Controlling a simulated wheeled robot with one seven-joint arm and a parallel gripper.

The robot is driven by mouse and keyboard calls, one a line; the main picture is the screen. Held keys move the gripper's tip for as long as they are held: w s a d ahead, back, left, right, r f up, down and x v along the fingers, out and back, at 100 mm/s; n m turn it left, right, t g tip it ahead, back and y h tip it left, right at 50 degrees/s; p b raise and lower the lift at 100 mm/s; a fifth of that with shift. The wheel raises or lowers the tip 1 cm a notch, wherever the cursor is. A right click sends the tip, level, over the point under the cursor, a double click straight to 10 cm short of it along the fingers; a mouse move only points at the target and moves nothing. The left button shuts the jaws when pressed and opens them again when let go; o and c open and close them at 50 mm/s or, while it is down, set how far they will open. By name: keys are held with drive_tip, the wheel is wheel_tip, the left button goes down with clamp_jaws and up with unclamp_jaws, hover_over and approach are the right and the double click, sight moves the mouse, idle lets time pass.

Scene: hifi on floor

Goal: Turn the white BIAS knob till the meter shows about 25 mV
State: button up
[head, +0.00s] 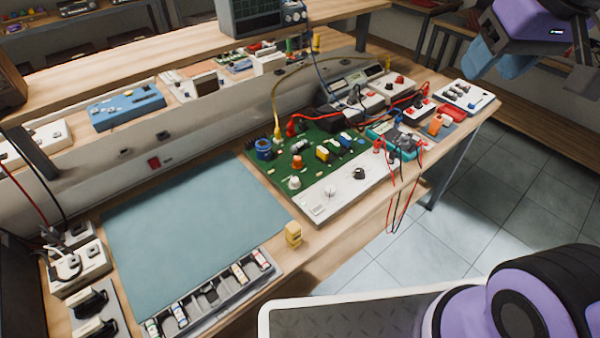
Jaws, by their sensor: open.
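A green circuit board (270,162) lies on the bench with a white panel (345,198) along its front edge. A white knob (330,191) stands on this panel, left of a black knob (359,174). Another white knob (295,182) stands on the green part, near an orange-red one. The lettering is too small to read, so I cannot tell which is BIAS. A grey instrument with a display (353,80) stands behind the board; its reading is not legible. My gripper (496,64) is open and empty at the top right, well away from the knobs, its blue fingers pointing down-left.
Red and black leads (393,210) hang over the bench's front edge. A yellow block (293,233) and a parts tray (215,292) sit by the bare blue-green mat (190,225). A white box with several switches (465,96) stands at the right end.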

drive_tip(key=w+a+f+n+g, duration=0.2)
drive_tip(key=w+a+f, duration=0.35)
drive_tip(key=w, duration=0.45)
drive_tip(key=n+g, duration=0.3)
hover_over(295, 179)
wheel_tip(295, 179, down, 27)
drive_tip(key=shift+h, duration=0.4)
wheel_tip(295, 179, down, 10)
drive_tip(key=shift+f, duration=0.2)
drive_tip(key=c, duration=0.9)
